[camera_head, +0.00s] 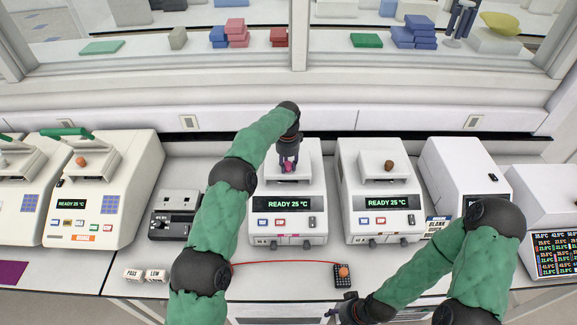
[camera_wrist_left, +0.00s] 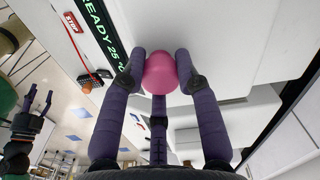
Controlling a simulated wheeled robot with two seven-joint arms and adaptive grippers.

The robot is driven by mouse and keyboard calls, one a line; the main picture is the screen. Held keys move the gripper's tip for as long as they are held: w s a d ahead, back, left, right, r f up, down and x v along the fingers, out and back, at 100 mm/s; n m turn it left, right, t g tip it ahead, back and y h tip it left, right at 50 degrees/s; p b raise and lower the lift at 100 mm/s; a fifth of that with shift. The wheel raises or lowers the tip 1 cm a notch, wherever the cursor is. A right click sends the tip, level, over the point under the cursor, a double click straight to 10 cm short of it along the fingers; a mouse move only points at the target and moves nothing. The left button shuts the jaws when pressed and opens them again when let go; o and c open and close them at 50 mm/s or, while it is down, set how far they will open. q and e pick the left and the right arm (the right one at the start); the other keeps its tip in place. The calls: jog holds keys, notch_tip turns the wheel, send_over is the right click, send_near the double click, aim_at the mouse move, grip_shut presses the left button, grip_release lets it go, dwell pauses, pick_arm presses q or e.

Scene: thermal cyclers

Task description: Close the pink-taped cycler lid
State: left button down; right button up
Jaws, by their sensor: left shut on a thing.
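The pink-taped cycler (camera_head: 262,228) is the white unit in the middle of the bench, with a small pink strip (camera_head: 288,236) low on its front and a green READY 25 °C display. My left gripper (camera_head: 288,164) is over its top, shut on the pink knob of the lid. In the left wrist view the round pink knob (camera_wrist_left: 160,73) sits between both fingertips, against the white lid (camera_wrist_left: 222,62). The arm and gripper cover part of the lid, and I cannot tell its exact angle. My right gripper (camera_head: 338,310) is low at the front, empty, its fingers apart in the left wrist view.
A similar cycler with a brown knob (camera_head: 389,165) stands close on the right. A grey-black device (camera_head: 175,215) stands left. A red cable runs along the front to a small black block with an orange ball (camera_head: 343,271). PASS and LOW blocks (camera_head: 144,275) lie front left.

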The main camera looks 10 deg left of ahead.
pick_arm(q)
jog(key=c, duration=0.9)
grip_release()
jog(key=shift+s+a+f, duration=0.2)
jog(key=shift+s, duration=0.05)
jog(key=shift+s+a+r, duration=0.1)
jog(key=shift+s+r, duration=0.05)
pick_arm(e)
jog(key=shift+s+a+r, duration=0.1)
jog(key=shift+s+a, duration=0.05)
jog(key=shift+s, duration=0.1)
pick_arm(q)
jog(key=shift+w+d+r, duration=0.2)
jog(key=shift+r, duration=0.05)
notch_tip(320, 180, up, 12)
jog(key=shift+s+a+f, duration=0.15)
jog(key=shift+f, duration=0.1)
jog(key=shift+f, duration=0.1)
